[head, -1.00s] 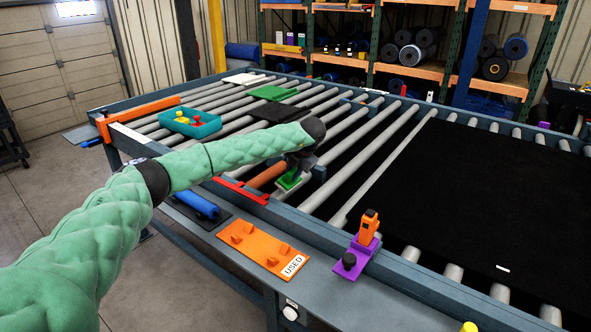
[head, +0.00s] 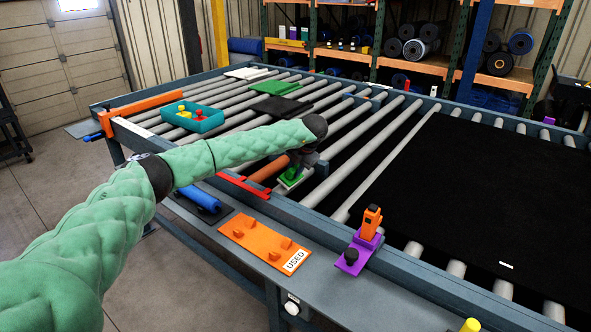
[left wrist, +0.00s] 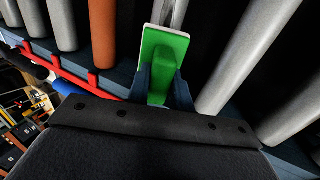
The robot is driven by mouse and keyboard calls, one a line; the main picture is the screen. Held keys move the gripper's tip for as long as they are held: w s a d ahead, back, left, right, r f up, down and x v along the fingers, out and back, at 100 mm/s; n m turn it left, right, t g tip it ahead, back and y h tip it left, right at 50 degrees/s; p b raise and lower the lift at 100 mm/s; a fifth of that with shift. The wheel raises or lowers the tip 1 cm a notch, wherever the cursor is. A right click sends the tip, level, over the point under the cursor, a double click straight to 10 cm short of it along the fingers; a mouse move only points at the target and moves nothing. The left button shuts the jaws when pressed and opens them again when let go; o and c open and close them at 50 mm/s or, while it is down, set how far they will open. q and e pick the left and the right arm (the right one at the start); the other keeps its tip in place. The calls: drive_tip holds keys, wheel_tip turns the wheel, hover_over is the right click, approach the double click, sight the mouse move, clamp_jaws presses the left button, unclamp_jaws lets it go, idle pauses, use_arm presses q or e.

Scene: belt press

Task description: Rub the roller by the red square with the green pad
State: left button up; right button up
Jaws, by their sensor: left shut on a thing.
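My left gripper (head: 297,168) is shut on the green pad (head: 291,175), a green block with a pale sole. In the left wrist view the pad (left wrist: 160,62) sits between the two dark fingers, over or against a grey roller (left wrist: 181,12). I cannot tell whether it touches the roller. An orange-brown roller (head: 268,173) lies just left of the pad, and shows left in the wrist view (left wrist: 103,35). A red bracket (head: 243,186) is on the near rail beside it. A small red mark (head: 407,86) is on the far rail. My right gripper is out of view.
An orange plate (head: 262,242) marked USED, a blue roll (head: 201,200) and a purple stand (head: 358,254) with an orange piece are along the near ledge. A teal tray (head: 193,121) is on the rollers. A black belt (head: 480,200) covers the right.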

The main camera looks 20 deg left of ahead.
use_arm(q)
drive_tip(key=shift+b+x, duration=0.6)
drive_tip(key=shift+x, duration=0.25)
drive_tip(key=shift+w, duration=0.1)
drive_tip(key=shift+w+d+b, duration=0.25)
drive_tip(key=shift+w+b, duration=0.25)
drive_tip(key=shift+w+d+b, duration=0.2)
drive_tip(key=shift+w+b, duration=0.3)
drive_tip(key=shift+w+d+r+b, duration=0.1)
drive_tip(key=shift+w+d+b, duration=0.15)
drive_tip(key=shift+w+b, duration=0.3)
drive_tip(key=shift+w+d+b, duration=0.1)
drive_tip(key=shift+w+b, duration=0.25)
drive_tip(key=shift+w, duration=0.1)
drive_tip(key=shift+w+d+b, duration=0.2)
drive_tip(key=shift+w+b, duration=0.25)
drive_tip(key=shift+w, duration=0.15)
drive_tip(key=shift+w+d+b, duration=0.2)
drive_tip(key=shift+w+b, duration=0.25)
drive_tip(key=shift+w, duration=0.2)
